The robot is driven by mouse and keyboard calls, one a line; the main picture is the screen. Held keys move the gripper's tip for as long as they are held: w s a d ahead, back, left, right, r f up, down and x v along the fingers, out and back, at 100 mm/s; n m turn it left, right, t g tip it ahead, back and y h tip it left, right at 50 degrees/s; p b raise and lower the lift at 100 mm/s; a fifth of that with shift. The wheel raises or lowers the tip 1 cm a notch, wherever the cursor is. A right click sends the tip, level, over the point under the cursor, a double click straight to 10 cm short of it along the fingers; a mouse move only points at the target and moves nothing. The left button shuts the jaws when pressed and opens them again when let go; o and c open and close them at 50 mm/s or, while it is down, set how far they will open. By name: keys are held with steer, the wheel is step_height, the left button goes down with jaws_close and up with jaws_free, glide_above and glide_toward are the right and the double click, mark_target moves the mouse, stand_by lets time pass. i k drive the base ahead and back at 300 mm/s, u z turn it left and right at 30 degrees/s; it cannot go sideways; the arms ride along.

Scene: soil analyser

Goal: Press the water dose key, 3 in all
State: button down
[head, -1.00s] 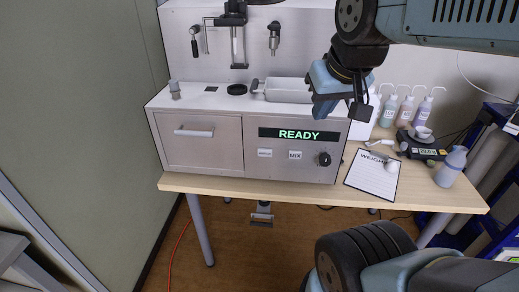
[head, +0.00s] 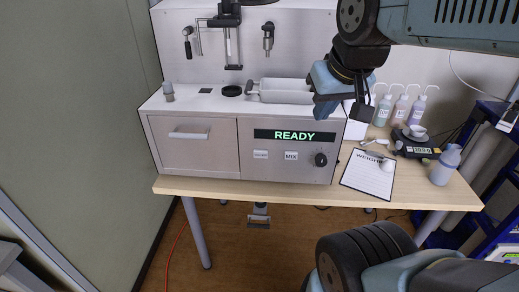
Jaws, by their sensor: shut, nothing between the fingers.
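The soil analyser (head: 190,155) stands on the wooden table, with a lit display (head: 295,135) reading READY in green. Below the display are two small pale keys: a left key (head: 260,154) with a label too small to read, and a key (head: 291,155) that reads MIX. A black round knob (head: 321,160) sits to their right. My gripper (head: 322,112) hangs in front of the analyser's upper right part, above and right of the keys, apart from them. It is shut and holds nothing.
A metal tray (head: 285,91) lies on the analyser's top. The space before the panel is clear.

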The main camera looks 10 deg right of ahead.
mark_target(257, 154)
steer(key=u, duration=1.45)
steer(key=i, duration=0.1)
steer(key=z, duration=3.05)
steer(key=k, duration=2.15)
steer(key=u, duration=0.45)
steer(key=i, duration=1)
